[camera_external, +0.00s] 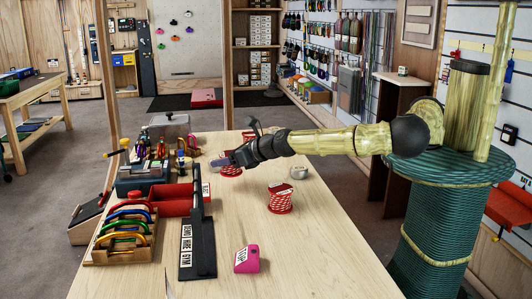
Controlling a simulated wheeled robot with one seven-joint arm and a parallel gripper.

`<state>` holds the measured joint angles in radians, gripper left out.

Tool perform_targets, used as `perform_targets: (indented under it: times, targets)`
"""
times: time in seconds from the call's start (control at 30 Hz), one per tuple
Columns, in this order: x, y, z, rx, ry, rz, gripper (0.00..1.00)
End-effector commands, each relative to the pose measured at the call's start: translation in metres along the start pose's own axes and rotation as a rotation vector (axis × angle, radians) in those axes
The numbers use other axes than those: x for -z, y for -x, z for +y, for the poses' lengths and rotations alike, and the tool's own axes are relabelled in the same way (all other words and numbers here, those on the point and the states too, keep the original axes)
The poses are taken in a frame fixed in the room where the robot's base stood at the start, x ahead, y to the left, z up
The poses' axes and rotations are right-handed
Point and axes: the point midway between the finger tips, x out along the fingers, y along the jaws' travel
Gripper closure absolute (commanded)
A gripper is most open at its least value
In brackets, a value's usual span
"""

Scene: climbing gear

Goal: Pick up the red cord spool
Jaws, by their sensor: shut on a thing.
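One red cord spool (280,199) with a white label stands upright on the wooden table, in front of and below my arm. A second red cord spool (231,171) is farther back, at my gripper (222,162), and partly hidden by it. My gripper reaches left over the table and is shut on this farther spool. The fingertips are small here, and I cannot tell whether this spool touches the table.
A pink block (247,260) lies near the front. A black sign board (198,245), a red tray (172,200) and a wooden rack of coloured carabiners (122,240) stand left. A grey round item (299,172) sits behind the nearer spool. The table's right front is clear.

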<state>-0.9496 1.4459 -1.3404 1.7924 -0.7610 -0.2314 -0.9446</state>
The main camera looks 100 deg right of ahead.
Motion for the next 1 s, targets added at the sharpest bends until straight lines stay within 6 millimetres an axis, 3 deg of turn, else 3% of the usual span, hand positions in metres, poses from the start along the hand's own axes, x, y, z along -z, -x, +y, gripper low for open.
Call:
perform_targets:
  times: [0.1,0.33,1.0]
  targets:
    - [-0.019,0.008,0.0,-0.001,-0.006,0.0,0.66]
    - [-0.042,0.017,0.0,0.0,-0.002,0.0,0.66]
    - [-0.046,0.019,0.0,0.001,0.0,-0.001,0.66]
